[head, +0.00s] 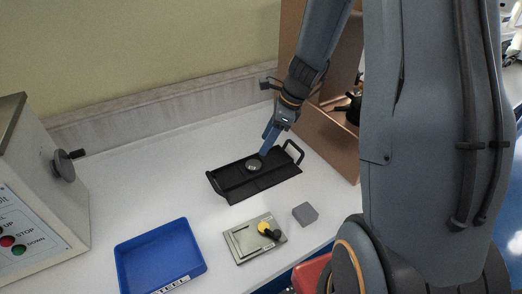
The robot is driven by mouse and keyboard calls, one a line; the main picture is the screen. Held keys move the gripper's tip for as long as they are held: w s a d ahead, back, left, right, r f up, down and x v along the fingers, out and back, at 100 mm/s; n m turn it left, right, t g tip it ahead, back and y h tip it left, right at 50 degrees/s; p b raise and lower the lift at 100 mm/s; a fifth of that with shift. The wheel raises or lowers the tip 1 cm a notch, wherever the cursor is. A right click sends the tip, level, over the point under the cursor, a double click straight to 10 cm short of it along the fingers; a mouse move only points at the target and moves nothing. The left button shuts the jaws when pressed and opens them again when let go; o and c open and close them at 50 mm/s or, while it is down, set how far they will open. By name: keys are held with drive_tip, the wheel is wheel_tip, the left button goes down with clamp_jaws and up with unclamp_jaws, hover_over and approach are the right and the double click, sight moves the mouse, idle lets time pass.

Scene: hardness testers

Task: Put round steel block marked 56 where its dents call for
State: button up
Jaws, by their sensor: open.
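A round steel block (253,165) lies on a black tray with raised handles (224,187) in the middle of the bench. Its marking and any dents are too small to read. My gripper (266,148) points down from the upper right, with its fingertips close to the block's far right edge. It is open; I cannot tell whether a finger touches the block. A blue bin (126,267) with a white label on its front edge stands at the front left.
A flat metal plate device (241,245) with a yellow and black part lies in front of the tray, beside a grey block (305,214). A tester with buttons (30,215) stands at left. A brown open-sided box (325,140) stands behind right. Bench is clear left of the tray.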

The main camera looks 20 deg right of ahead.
drive_tip(key=s+a+r+n+h, duration=0.2)
drive_tip(key=s+n, duration=0.6)
drive_tip(key=n, duration=0.3)
drive_tip(key=s+a+r+n+h, duration=0.2)
drive_tip(key=s+r+n, duration=0.1)
drive_tip(key=s+n, duration=0.6)
drive_tip(key=n, duration=0.3)
drive_tip(key=shift+r+g, duration=0.25)
drive_tip(key=shift+g, duration=0.15)
drive_tip(key=shift+a, duration=0.1)
